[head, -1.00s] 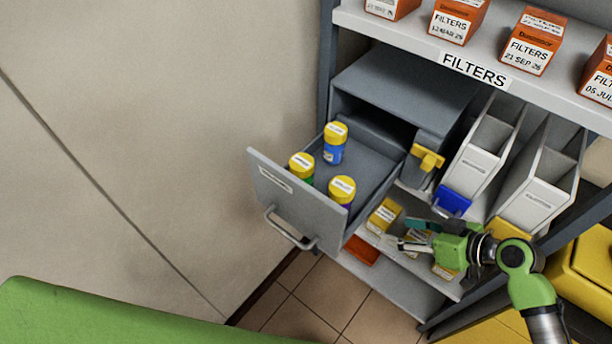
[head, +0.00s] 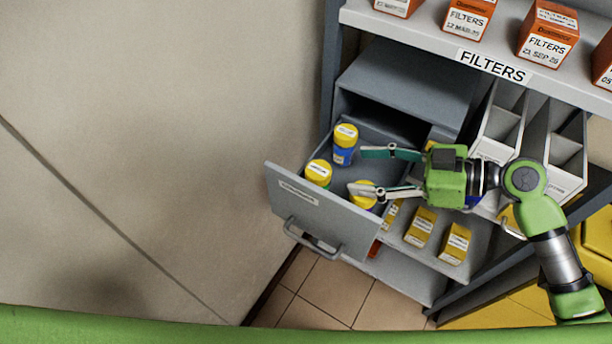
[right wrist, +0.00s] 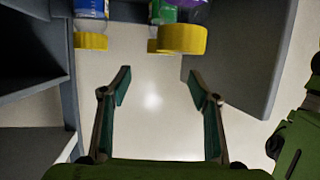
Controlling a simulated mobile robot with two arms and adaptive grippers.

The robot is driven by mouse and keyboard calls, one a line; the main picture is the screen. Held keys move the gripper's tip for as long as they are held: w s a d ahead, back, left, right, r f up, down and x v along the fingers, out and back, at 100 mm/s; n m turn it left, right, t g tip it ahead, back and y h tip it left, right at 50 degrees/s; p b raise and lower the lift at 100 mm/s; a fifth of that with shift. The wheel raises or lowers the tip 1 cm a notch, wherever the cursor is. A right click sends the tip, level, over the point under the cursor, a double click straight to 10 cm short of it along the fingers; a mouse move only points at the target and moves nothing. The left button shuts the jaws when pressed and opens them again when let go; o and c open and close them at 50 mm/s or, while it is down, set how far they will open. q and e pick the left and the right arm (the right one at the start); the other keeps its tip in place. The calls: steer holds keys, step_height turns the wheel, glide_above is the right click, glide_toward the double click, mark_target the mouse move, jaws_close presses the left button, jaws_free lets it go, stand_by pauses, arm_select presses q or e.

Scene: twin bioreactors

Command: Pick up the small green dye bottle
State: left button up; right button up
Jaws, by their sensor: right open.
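The green dye bottle (head: 318,180) has a yellow cap and stands in the open drawer, near the drawer front. In the right wrist view the green bottle (right wrist: 164,14) appears cap down, partly hidden by the purple bottle (right wrist: 193,12). My right gripper (head: 360,171) is open and empty. Its fingers point left over the drawer, with the green bottle a short way beyond the tips. One finger covers part of the purple bottle's yellow cap (head: 366,202). In the right wrist view the open gripper (right wrist: 160,77) has nothing between its fingers. My left gripper is not in view.
A blue bottle (head: 343,154) stands farther back in the drawer, close to one fingertip. The grey drawer front (head: 300,213) rises beside the bottles. Yellow boxes (head: 420,227) sit on the shelf below, and orange filter boxes (head: 547,38) stand on the shelf above.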

mark_target(320, 170)
steer(key=p+x, duration=0.2)
steer(key=x, duration=0.3)
steer(key=shift+w+a+f, duration=0.1)
steer(key=shift+a+f, duration=0.15)
steer(key=p+x, duration=0.3)
steer(key=x, duration=0.1)
steer(key=shift+a+f, duration=0.15)
steer(key=shift+f, duration=0.05)
steer(key=shift+a+f, duration=0.3)
steer(key=shift+a, duration=0.05)
steer(key=shift+d, duration=0.1)
steer(key=shift+c, duration=0.8)
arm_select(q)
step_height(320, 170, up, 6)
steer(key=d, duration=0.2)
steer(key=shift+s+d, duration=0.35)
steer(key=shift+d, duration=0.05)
arm_select(e)
steer(key=c, duration=1.2)
